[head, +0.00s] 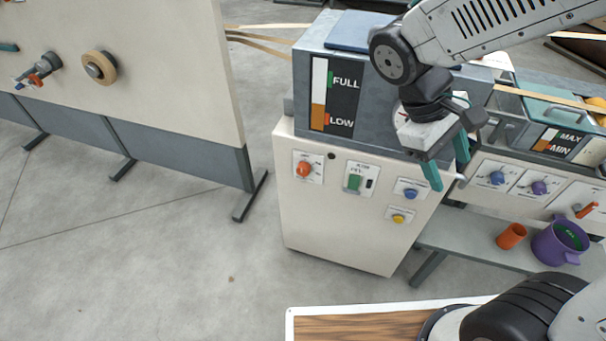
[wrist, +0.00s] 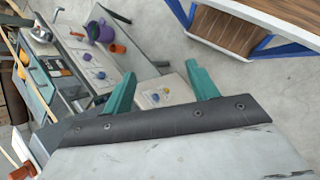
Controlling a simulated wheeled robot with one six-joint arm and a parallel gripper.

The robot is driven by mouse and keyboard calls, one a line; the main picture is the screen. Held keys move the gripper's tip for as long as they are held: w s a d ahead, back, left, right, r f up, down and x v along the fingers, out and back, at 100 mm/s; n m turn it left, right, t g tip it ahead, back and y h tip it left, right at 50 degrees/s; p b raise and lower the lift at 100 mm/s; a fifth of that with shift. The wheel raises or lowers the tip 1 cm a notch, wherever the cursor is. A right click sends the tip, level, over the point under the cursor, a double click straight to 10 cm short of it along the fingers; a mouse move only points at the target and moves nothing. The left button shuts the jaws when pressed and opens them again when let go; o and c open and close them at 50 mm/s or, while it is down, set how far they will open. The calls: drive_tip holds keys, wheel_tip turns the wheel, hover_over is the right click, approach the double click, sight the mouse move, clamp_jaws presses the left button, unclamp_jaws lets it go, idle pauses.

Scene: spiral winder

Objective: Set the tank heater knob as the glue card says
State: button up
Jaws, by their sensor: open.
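My gripper (head: 446,164) is open and empty, its two teal fingers apart in front of the tank cabinet; it also shows in the wrist view (wrist: 161,88). The small glue tank (head: 554,122) with the MAX/MIN gauge stands at right. Below it are a blue knob (head: 497,178) and a purple knob (head: 540,187) on white plates; their labels are too small to read. I cannot tell which is the heater knob. A white card (head: 591,152) is on the tank's front at the right edge, its writing unreadable. My gripper is apart from these knobs.
The large cabinet (head: 340,225) carries an orange knob (head: 304,169), a green switch (head: 354,183), a blue button (head: 410,194) and a yellow button (head: 398,218). A low shelf holds an orange cup (head: 511,236) and a purple jug (head: 552,245).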

drive_tip(key=w+a+f+n+t+h, duration=0.3)
drive_tip(key=w+f+n+h, duration=0.4)
drive_tip(key=w, duration=0.4)
drive_tip(key=n+t+y, duration=0.7)
drive_tip(key=n+t, duration=1)
drive_tip(key=n, duration=0.4)
approach(302, 174)
drive_tip(key=w, duration=0.2)
drive_tip(key=x, duration=0.7)
drive_tip(key=shift+w+d+r, duration=0.15)
drive_tip(key=shift+w+d, duration=0.05)
drive_tip(key=shift+d, duration=0.3)
drive_tip(key=c, duration=1)
